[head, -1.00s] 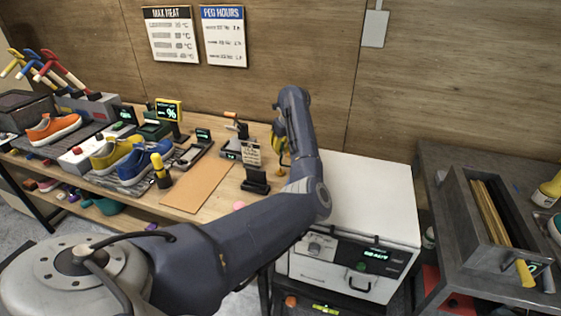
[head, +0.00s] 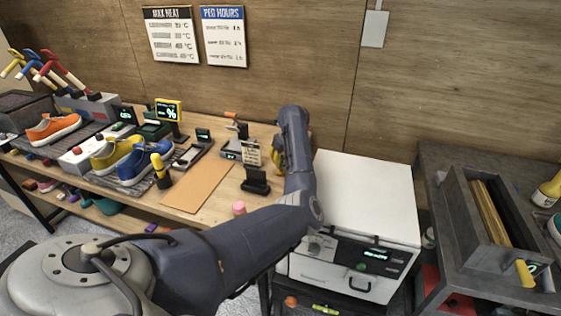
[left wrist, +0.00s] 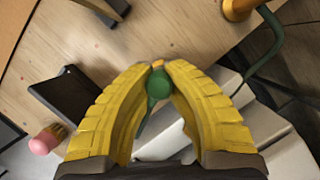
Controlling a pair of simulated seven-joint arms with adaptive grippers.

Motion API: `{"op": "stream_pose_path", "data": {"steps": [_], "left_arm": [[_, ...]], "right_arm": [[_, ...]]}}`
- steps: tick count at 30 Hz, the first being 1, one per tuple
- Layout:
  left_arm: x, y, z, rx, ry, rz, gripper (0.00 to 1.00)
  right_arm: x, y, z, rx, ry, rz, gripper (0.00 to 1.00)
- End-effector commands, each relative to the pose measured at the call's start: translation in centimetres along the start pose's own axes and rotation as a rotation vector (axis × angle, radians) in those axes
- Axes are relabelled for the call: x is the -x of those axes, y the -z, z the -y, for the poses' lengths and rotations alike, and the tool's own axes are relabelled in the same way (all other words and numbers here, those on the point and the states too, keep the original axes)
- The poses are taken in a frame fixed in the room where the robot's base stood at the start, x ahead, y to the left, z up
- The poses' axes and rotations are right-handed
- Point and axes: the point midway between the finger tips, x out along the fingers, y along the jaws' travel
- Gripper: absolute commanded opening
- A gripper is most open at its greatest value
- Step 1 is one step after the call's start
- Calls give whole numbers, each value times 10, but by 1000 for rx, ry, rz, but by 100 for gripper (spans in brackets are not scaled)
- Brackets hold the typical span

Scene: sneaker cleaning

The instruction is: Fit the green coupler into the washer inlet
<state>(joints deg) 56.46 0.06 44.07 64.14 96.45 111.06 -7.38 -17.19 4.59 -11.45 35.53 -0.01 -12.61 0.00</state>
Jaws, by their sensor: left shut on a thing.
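My left gripper (left wrist: 158,66) has yellow curved fingers, shut on the green coupler (left wrist: 157,86) in the left wrist view. The coupler has a rounded green body and hangs between the fingertips above the table. In the head view my left gripper (head: 277,152) is mostly hidden behind my own arm, at the back left of the white washer (head: 365,190). The coupler is hidden there. I cannot make out the washer inlet in either view. A green hose (left wrist: 272,35) runs beside an orange-yellow post (left wrist: 238,8) in the left wrist view. My right gripper is not in view.
A black stand (head: 255,180) and a pink-topped piece (head: 239,208) are on the table left of my forearm. A tan mat (head: 197,187) lies farther left, near several sneakers (head: 110,153). A dark bench with a grey tray (head: 470,232) stands at the right. The washer top is clear.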

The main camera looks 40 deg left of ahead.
Motion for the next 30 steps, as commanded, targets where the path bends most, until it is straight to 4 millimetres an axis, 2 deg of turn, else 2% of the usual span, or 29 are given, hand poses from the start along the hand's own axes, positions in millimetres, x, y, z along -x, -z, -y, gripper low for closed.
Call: {"op": "stream_pose_path", "data": {"steps": [19,20,25,30], "left_arm": [[-11,4,0,0,0,-1,0],[-12,4,0,0,-1,-1,15],[-11,4,0,0,0,-1,35],[-11,4,0,0,0,-1,35]], "right_arm": [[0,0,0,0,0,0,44],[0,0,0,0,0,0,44],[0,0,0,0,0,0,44],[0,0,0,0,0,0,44]]}}
